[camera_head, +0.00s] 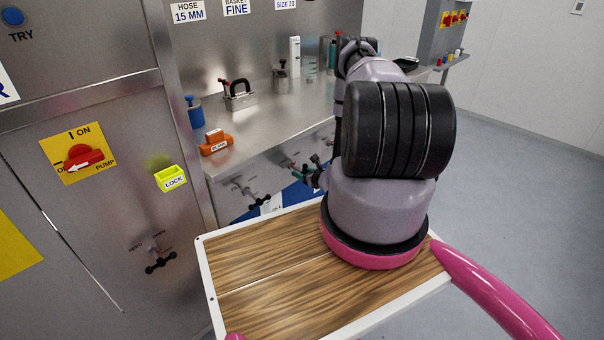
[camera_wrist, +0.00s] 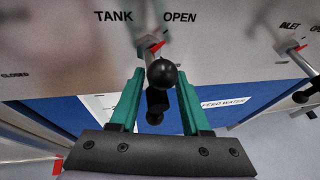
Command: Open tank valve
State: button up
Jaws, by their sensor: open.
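The tank valve (camera_wrist: 150,44) is on the grey panel in the wrist view, below the printed words TANK and OPEN. The word CLOSED is at far left. Its black ball-ended handle (camera_wrist: 162,73) points toward the camera, with a small red mark near the stem. My gripper (camera_wrist: 160,84) has two teal fingers, one on each side of the handle. They are apart, and I cannot tell whether either touches it. In the head view, my gripper (camera_head: 308,172) is small and partly hidden by my arm beside the panel under the counter; the tank valve is not clear there.
The inlet valve (camera_wrist: 290,47) is close on the right, with a blue FEED WATER panel (camera_wrist: 240,92) below. In the head view, a steel counter (camera_head: 262,125) overhangs the panel. A black-handled valve (camera_head: 260,199) is to its left. Open floor (camera_head: 530,190) is at right.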

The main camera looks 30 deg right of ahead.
jog(key=v, duration=1)
jog(key=shift+s, duration=0.25)
jog(key=shift+d+r, duration=0.15)
jog(key=shift+r, duration=0.05)
